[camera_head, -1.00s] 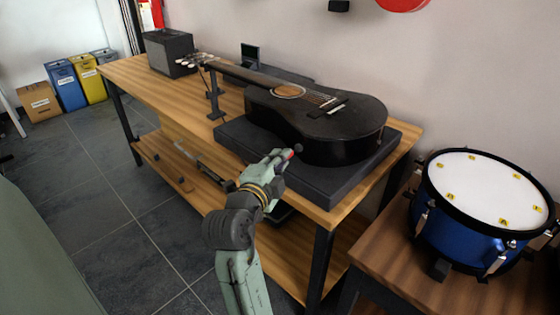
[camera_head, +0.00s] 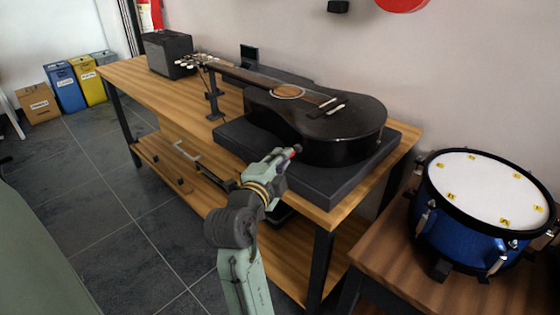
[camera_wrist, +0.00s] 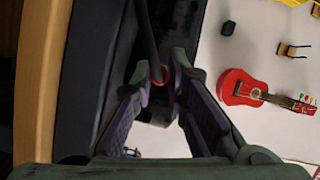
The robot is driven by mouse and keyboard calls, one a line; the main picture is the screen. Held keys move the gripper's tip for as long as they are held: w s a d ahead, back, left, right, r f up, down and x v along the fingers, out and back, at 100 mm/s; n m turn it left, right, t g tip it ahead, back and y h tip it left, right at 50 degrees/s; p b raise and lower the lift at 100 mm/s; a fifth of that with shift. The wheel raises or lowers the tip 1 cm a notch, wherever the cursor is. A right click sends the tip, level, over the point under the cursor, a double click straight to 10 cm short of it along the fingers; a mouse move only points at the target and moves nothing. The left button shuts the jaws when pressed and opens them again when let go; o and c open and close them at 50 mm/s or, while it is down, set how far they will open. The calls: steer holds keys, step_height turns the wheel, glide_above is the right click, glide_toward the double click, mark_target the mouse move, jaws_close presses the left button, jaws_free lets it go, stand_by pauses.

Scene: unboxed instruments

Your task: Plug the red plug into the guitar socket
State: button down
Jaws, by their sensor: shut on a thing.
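The black guitar (camera_head: 330,125) lies on a dark padded stand on the workbench, its neck pointing to the back left. My gripper (camera_head: 285,155) is at the near side of the guitar body, shut on the red plug (camera_head: 291,153). In the wrist view the red plug (camera_wrist: 160,76) shows between the fingertips, with a dark cable or rod passing in front of it. The guitar socket itself is not clearly visible. I cannot tell whether the plug touches the guitar.
The dark stand (camera_head: 325,187) fills the bench's near right part. An amplifier (camera_head: 168,53) stands at the bench's far end. A blue drum (camera_head: 470,220) sits on a lower table at the right. A small red guitar (camera_wrist: 240,88) hangs on the wall.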

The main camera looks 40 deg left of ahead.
steer(key=shift+w, duration=0.65)
steer(key=c, duration=1.5)
jaws_free()
steer(key=v, duration=1.2)
